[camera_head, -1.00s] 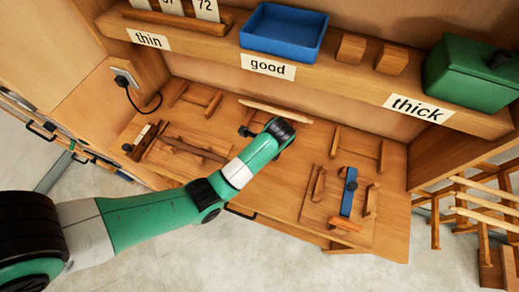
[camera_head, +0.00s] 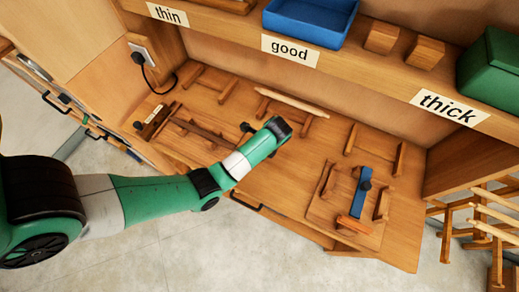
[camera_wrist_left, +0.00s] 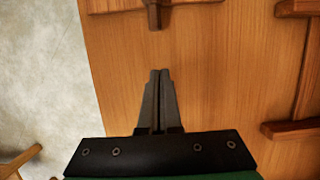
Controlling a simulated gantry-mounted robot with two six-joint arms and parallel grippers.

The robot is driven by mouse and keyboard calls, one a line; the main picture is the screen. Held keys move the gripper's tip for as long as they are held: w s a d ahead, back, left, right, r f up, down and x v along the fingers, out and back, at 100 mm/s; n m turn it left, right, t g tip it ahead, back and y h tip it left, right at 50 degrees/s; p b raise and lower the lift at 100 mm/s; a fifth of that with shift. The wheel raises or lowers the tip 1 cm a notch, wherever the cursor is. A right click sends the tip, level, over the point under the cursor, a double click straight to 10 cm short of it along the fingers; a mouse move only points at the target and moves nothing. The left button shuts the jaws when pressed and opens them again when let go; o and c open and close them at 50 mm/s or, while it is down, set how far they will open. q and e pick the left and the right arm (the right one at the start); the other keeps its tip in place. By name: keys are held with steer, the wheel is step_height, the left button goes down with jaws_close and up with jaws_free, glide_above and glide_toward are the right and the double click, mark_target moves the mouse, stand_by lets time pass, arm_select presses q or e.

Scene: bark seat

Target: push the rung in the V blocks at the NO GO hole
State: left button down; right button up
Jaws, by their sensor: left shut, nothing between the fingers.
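A brown bar (camera_head: 198,129) lies along the wooden fixture at the left of the bench; I cannot tell the rung from its V blocks there. A NO GO hole cannot be made out. My left arm reaches over the bench middle, right of this fixture; its fingertips are not clear in the head view. In the left wrist view my left gripper (camera_wrist_left: 158,98) is shut and empty. A wooden end piece (camera_wrist_left: 154,16) juts from a board at the top, ahead of the fingertips and apart from them. My right gripper is not in view.
A pale rod (camera_head: 291,102) lies across a rack at the back. A fixture with a blue bar (camera_head: 354,192) stands at the right. The shelf behind holds a blue tray (camera_head: 309,22) and a green box (camera_head: 492,72). Bare bench lies around the fingers.

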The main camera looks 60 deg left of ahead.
arm_select(q)
steer(key=s+a+p, duration=0.2)
steer(key=p, duration=0.1)
steer(key=shift+s+a+p, duration=0.1)
steer(key=shift+a+p, duration=0.25)
steer(key=shift+a, duration=0.05)
steer(key=shift+s+a+f, duration=0.1)
steer(key=shift+a+f, duration=0.05)
steer(key=shift+a, duration=0.05)
steer(key=shift+s+f, duration=0.1)
steer(key=shift+f, duration=0.1)
